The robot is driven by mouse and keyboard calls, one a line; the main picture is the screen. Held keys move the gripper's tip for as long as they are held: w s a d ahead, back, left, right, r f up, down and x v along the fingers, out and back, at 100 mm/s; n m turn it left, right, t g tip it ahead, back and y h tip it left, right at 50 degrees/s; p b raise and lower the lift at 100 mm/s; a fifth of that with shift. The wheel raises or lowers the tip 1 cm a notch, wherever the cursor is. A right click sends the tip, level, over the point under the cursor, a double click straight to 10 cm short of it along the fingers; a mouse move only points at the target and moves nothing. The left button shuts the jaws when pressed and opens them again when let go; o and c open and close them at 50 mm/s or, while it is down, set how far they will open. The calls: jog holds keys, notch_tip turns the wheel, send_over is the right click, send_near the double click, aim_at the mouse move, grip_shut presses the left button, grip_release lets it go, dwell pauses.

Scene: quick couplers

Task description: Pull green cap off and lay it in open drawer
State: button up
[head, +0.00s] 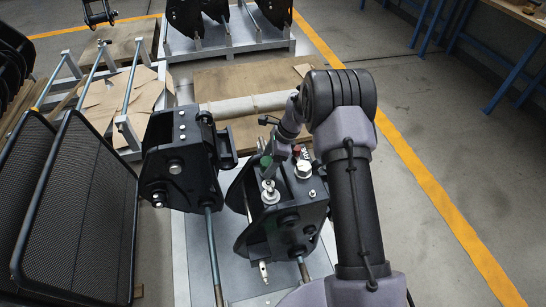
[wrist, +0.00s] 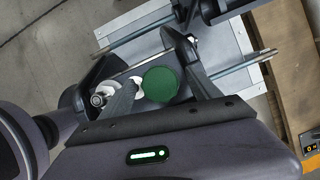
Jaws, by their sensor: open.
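The green cap (wrist: 161,84) shows as a round green disc in the wrist view, between the two fingers of my gripper (wrist: 162,66). The fingers are open, one on each side of it; I cannot tell whether either touches it. In the head view a small green part (head: 266,160) shows beside my wrist, on top of the black coupler (head: 290,212); I cannot tell if it is the cap. My gripper is mostly hidden there by my own arm. I see no open drawer in either view.
Another black coupler (head: 180,160) stands close on the left, on the same grey plate. Silver fittings (head: 270,193) stick up near my wrist. Black mesh panels (head: 80,210) lean at far left.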

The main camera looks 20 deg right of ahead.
aim_at(263, 161)
grip_shut()
jog(key=shift+r+p, duration=1.55)
jog(key=shift+r, duration=0.6)
jog(key=shift+r+p, duration=1.4)
jog(key=shift+r, duration=0.6)
